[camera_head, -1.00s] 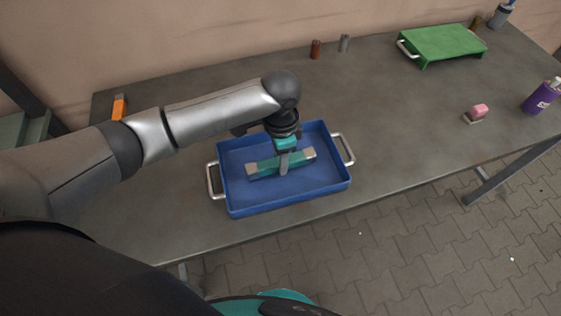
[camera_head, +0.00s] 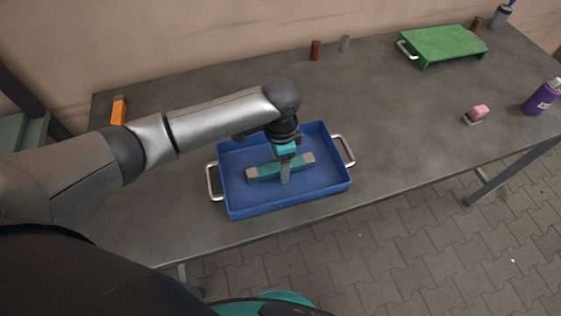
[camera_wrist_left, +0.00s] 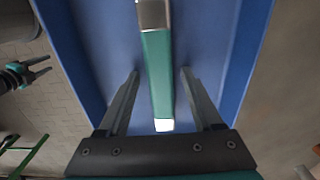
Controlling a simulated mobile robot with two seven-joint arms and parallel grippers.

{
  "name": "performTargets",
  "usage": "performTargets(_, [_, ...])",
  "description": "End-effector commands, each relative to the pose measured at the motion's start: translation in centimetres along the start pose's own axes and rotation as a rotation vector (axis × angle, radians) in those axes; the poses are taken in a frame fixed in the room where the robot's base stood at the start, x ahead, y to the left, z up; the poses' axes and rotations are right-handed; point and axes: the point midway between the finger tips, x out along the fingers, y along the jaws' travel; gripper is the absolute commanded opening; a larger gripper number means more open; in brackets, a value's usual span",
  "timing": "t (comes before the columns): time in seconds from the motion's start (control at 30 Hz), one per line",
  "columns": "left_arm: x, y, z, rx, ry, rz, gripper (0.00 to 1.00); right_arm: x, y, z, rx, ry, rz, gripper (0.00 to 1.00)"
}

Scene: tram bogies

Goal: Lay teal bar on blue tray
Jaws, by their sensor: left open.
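The teal bar (camera_head: 265,171) with grey ends lies in the blue tray (camera_head: 240,207), on its floor. My left gripper (camera_head: 285,178) is over the middle of the bar, pointing down into the tray. In the left wrist view the bar (camera_wrist_left: 158,75) runs between the two open fingers (camera_wrist_left: 159,80), with a gap on each side. The tray floor (camera_wrist_left: 100,40) shows around it. Part of the bar is hidden behind the finger in the head view. A gripper, seemingly my right one (camera_wrist_left: 30,75), shows at the left edge of the wrist view, with its fingers apart.
The tray has silver handles on both ends. A green stand (camera_head: 440,45), a purple bottle (camera_head: 541,97) and a pink-topped block (camera_head: 477,114) are on the right of the table (camera_head: 400,120). An orange object (camera_head: 119,110) lies at the left. Two small cylinders stand at the back.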

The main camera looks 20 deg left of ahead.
Motion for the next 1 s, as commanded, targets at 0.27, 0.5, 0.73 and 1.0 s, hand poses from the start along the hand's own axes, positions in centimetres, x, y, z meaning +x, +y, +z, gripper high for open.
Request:
performTargets(0.27, [-4.0, -0.1, -0.1, 0.001, 0.005, -0.003, 0.67, -1.0, 0.0, 0.0, 0.0, -0.002, 0.0, 0.5])
performTargets(0.5, [-9.1, -0.1, -0.1, 0.001, 0.002, -0.002, 0.67, -2.0, 0.0, -0.1, 0.001, -0.002, 0.0, 0.5])
performTargets(0.73, [-11.9, 0.0, -0.1, -0.001, 0.001, -0.001, 0.67, -2.5, 0.0, -0.1, 0.001, -0.002, 0.0, 0.5])
performTargets(1.0, [-12.3, 0.0, 0.0, 0.0, 0.0, 0.001, 0.67, -2.5, 0.0, -0.1, 0.001, -0.002, 0.0, 0.5])
